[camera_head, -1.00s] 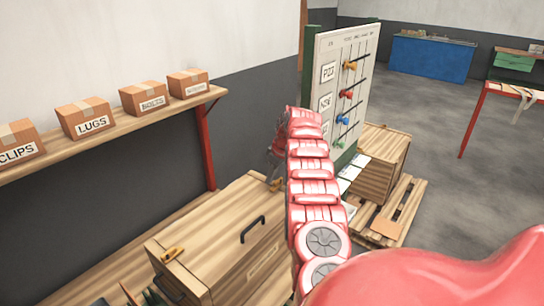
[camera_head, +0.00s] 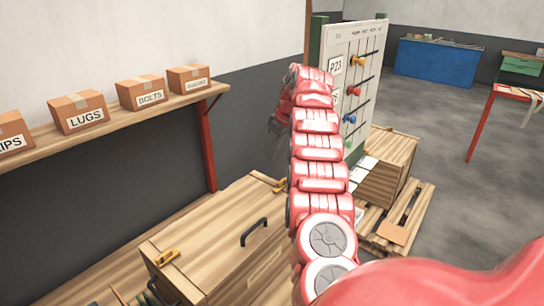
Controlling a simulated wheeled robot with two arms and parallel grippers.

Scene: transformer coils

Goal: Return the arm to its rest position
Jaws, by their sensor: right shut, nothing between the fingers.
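My red right arm (camera_head: 322,175) rises from the bottom right of the head view and bends over at its top, in front of a white board. My right gripper (camera_head: 275,135) hangs dark and small at the left side of the arm's upper end. It is shut and empty, above the far end of a wooden crate and apart from it. Part of the gripper is hidden by the arm. My left gripper does not show.
The closed wooden crate (camera_head: 215,235) with a black handle stands below. A wall shelf (camera_head: 150,108) with labelled cardboard boxes is at left. The board (camera_head: 362,60) with coloured pegs stands behind the arm, beside a pallet (camera_head: 410,225) bearing another crate. Open floor lies at right.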

